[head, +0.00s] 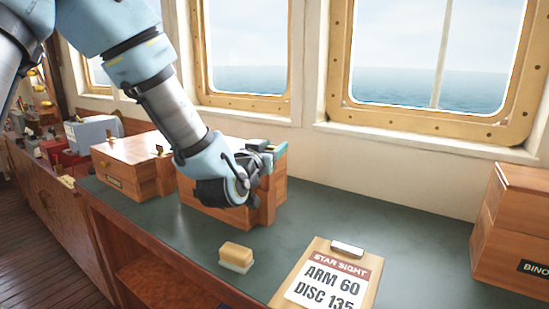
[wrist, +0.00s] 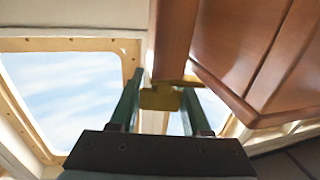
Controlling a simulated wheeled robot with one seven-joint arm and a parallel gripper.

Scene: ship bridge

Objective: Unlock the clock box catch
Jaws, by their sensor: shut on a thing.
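A wooden box (head: 215,213) stands on the green counter, mostly behind my arm; any label on it is hidden. My gripper (head: 279,151) is at the upper right of this box, its teal fingers by the top edge. In the wrist view my gripper (wrist: 160,98) has a small brass catch (wrist: 160,99) between its two green fingers and is shut on it. The catch sits against wood (wrist: 174,40). Its exact turn or position is hard to read, and it is hidden in the head view.
Another wooden box (head: 125,163) with brass fittings stands to the left. A box labelled BINO (head: 512,225) is at the right. A yellow-topped block (head: 236,256) and a STAR SIGHT clipboard (head: 318,256) lie in front. The counter (head: 400,232) is clear at centre right.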

